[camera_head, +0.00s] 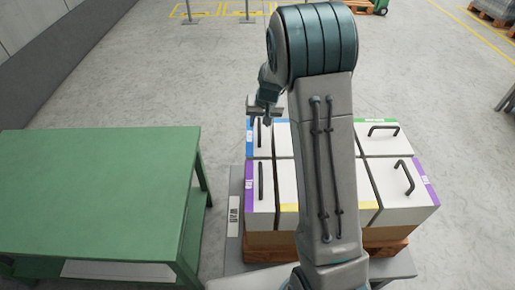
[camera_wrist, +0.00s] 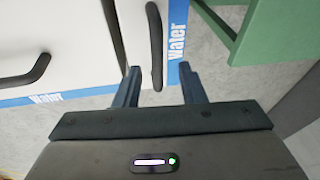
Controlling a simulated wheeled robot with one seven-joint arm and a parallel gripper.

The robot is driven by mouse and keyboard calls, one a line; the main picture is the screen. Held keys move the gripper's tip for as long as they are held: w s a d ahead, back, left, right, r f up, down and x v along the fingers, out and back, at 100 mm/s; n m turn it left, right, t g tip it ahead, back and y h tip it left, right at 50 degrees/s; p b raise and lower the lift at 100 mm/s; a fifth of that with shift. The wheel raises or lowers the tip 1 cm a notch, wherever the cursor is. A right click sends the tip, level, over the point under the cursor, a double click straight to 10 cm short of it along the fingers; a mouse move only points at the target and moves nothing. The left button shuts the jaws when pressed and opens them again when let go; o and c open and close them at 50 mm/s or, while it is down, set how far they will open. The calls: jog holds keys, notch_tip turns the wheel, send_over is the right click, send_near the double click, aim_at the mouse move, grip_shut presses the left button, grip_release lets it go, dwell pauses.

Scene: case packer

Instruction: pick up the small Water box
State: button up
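The small Water box (camera_head: 263,153) is narrow and white with a blue label and a dark bar handle on top. It stands at the far left corner of the stack in the head view. In the wrist view the small Water box (camera_wrist: 133,30) shows its handle (camera_wrist: 156,45) and blue Water strip (camera_wrist: 177,30). My gripper (camera_wrist: 160,72) is open, with its fingers apart to either side of the handle's end in that view. I cannot tell whether they touch it. In the head view my gripper (camera_head: 266,118) is over the box's far end.
A larger Water box (camera_wrist: 65,40) stands beside it. Purple-labelled (camera_head: 260,195), green-labelled (camera_head: 375,145) and other white boxes share the wooden pallet (camera_head: 270,249), partly hidden by my arm. A green table (camera_head: 95,195) stands to the left. Open floor lies behind.

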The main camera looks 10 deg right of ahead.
aim_at(259, 125)
jog(key=x, duration=0.4)
jog(key=shift+w+d+f, duration=0.1)
jog(key=shift+d+f, duration=0.05)
jog(key=shift+f, duration=0.05)
grip_shut()
jog(key=shift+r, duration=0.1)
dwell(1.1)
